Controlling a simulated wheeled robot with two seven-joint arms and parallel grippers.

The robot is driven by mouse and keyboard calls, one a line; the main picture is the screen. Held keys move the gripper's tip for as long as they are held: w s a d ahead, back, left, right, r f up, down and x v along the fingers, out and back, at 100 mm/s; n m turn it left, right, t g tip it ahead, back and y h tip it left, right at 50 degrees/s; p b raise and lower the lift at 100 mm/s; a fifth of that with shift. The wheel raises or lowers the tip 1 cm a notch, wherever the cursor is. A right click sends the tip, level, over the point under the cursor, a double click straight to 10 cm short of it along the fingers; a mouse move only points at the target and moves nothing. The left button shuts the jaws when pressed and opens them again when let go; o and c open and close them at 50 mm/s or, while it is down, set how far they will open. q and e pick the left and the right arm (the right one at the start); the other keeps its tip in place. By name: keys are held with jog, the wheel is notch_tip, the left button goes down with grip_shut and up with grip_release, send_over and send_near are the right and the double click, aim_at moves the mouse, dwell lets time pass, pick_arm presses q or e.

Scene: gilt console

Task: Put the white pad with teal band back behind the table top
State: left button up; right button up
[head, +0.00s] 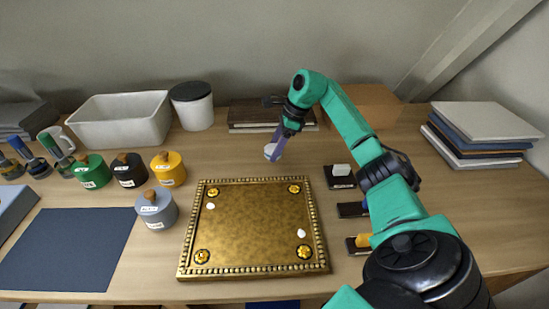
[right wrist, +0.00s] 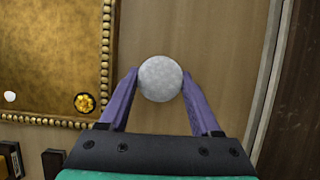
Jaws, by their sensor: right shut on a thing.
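A round greyish-white pad (right wrist: 160,79) sits between the purple fingers of my right gripper (right wrist: 161,88), which is shut on it. No teal band shows on its visible face. In the head view the pad (head: 270,152) is above the wooden table, just beyond the back edge of the gilt table top (head: 250,222). The gilt top lies flat, with a beaded rim and gold rosettes near its corners. Two small white spots (head: 210,206) (head: 301,233) show on it. My left gripper is not in view.
Small dark holders (head: 340,181) stand right of the gilt top, one with a white block. Coloured pots (head: 156,207), a white bin (head: 120,120) and a lidded tub (head: 193,107) are left. A dark flat case (head: 250,115) lies behind; stacked books (head: 478,138) stand right.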

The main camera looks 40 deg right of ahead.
jog(key=f, duration=0.3)
jog(key=shift+s+f, duration=0.25)
jog(key=shift+f, duration=0.05)
jog(key=shift+w+f, duration=0.1)
jog(key=shift+f, duration=0.15)
jog(key=o, duration=1.3)
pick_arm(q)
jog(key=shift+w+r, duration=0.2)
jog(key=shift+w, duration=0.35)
pick_arm(e)
jog(key=shift+r, duration=0.3)
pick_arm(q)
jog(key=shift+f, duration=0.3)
pick_arm(e)
jog(key=v, duration=1.1)
jog(key=shift+d+r, duration=0.15)
jog(key=shift+r, duration=0.2)
